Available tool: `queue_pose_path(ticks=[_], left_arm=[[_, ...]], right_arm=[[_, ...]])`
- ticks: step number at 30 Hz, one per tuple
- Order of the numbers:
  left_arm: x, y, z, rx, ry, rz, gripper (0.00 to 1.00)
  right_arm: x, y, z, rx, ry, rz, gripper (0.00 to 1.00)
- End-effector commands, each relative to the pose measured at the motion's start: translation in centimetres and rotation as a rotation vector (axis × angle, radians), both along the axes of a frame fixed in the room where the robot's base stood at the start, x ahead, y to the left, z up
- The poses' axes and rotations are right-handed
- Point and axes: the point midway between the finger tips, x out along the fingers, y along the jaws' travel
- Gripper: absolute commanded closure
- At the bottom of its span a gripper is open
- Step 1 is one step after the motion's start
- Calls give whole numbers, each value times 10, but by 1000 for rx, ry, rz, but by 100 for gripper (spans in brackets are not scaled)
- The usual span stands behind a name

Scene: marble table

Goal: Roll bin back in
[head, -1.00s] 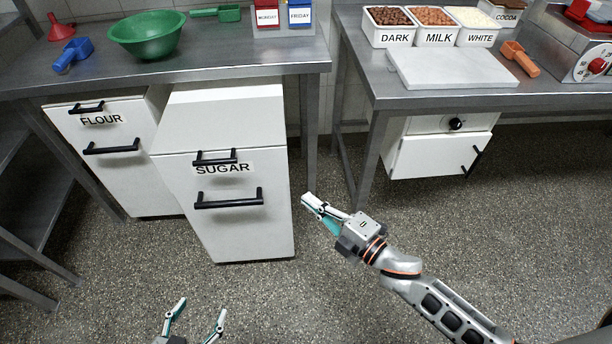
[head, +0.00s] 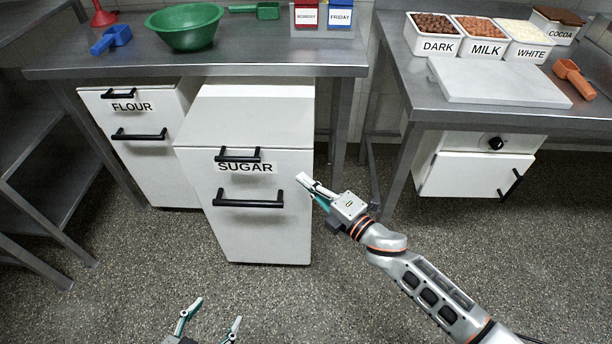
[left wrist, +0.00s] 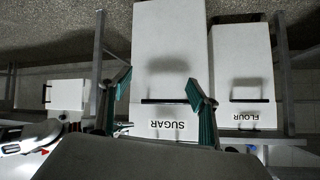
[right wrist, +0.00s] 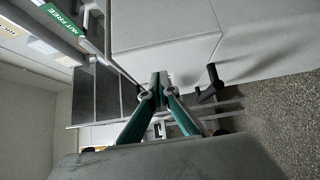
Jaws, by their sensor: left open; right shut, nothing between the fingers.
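The white SUGAR bin (head: 255,225) sticks out from under the left steel table, its lid (head: 250,115) partly in front of the table edge. It has two black handles on its front. The white FLOUR bin (head: 145,165) stands to its left, further under the table. My right gripper (head: 303,182) is shut and empty, beside the right front edge of the SUGAR bin; in the right wrist view its fingers (right wrist: 158,85) meet close to the bin. My left gripper (head: 217,312) is open and empty, low in front of the bin; the left wrist view shows the SUGAR bin beyond its fingers (left wrist: 160,95).
The left steel table (head: 110,60) carries a green bowl (head: 186,28) and scoops. Its leg (head: 340,120) stands right of the SUGAR bin. The right table holds ingredient tubs and a white slab (head: 498,82). The speckled floor in front is clear.

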Motion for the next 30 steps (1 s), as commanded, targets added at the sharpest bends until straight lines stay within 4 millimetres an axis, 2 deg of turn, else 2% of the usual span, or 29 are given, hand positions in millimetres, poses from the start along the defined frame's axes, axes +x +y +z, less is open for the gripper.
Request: queue_pose_path(ticks=[6,23,26,30], left_arm=[[-2,-2,-3,-1,5,-2,39],[-4,0,-5,0,8,1,39],[-6,0,-9,0,17,0,39],[-10,-1,-15,-1,26,-1,39]], right_arm=[[17,0,-1,2,2,2,100],[26,0,-1,1,1,1,100],[38,-1,-2,1,1,0,100],[64,-2,-2,1,1,-2,100]])
